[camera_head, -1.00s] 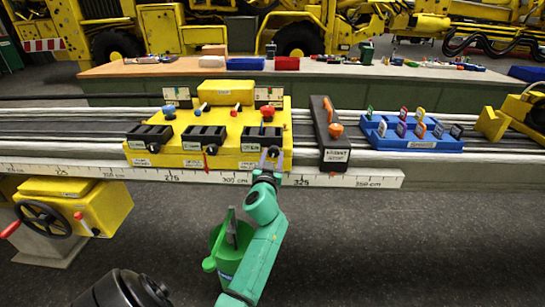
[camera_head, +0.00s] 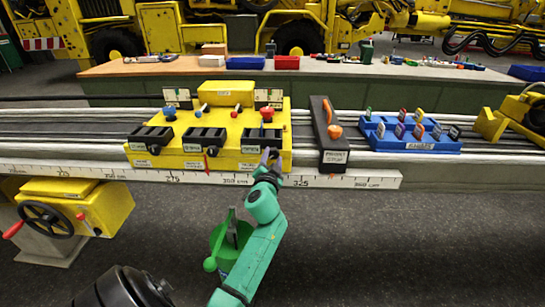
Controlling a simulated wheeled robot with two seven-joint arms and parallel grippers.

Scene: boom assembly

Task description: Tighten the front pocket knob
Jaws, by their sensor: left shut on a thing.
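The yellow fixture block (camera_head: 232,125) stands on the rail and carries three black pockets along its front. The right pocket (camera_head: 262,137) is above my left gripper (camera_head: 271,154), which comes up on the green arm. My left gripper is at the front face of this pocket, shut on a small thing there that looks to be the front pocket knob. The fingers hide most of it. The left pocket (camera_head: 150,137) has a dark knob on its front, and the middle pocket (camera_head: 204,140) has a small red mark or knob. My right gripper is not in view.
A dark block with an orange handle (camera_head: 327,135) and a blue rack of tags (camera_head: 410,133) stand to the right on the rail. A white ruler strip (camera_head: 340,181) runs below the fixture. A yellow box with a handwheel (camera_head: 75,207) is at lower left.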

